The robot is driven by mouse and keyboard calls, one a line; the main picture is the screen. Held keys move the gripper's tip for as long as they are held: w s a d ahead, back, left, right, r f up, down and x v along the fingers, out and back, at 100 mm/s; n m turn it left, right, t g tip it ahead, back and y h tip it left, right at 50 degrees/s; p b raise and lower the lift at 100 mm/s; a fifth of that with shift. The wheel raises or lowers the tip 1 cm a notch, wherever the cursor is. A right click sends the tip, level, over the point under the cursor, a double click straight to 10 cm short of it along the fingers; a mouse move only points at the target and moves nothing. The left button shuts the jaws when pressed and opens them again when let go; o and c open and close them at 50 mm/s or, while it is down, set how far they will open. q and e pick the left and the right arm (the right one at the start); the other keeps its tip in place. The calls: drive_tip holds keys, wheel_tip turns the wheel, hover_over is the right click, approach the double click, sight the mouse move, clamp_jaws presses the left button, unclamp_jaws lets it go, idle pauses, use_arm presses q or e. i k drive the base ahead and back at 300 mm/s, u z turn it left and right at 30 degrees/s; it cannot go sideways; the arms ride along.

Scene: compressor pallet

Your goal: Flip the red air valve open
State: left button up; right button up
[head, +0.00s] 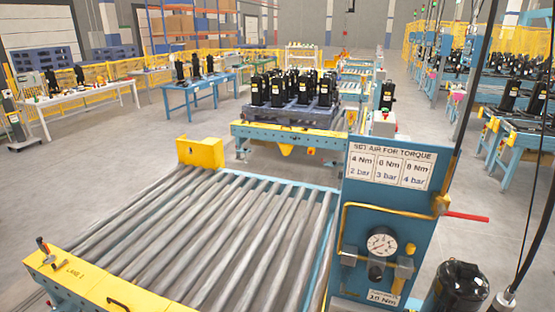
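The red air valve lever (467,217) sticks out to the right, nearly level, from a brass-yellow valve body (440,205). The valve sits at the right edge of a blue panel (352,222). A yellow pipe (385,208) runs across the panel to the valve. A round pressure gauge (382,243) with a white face is mounted below the pipe. Neither of my grippers shows in the head view, so their states and distances from the lever cannot be seen.
A torque sign (390,166) tops the panel. A roller conveyor (210,235) fills the space left of it. A black cylindrical unit (460,288) stands below the lever, with dark cables to its right. Open floor (455,180) lies behind the lever.

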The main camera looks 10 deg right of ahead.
sight(442, 210)
drive_tip(key=z, duration=1.6)
drive_tip(key=k, duration=1.35)
drive_tip(key=u, duration=0.6)
drive_tip(key=i, duration=1.45)
drive_tip(key=z, duration=0.3)
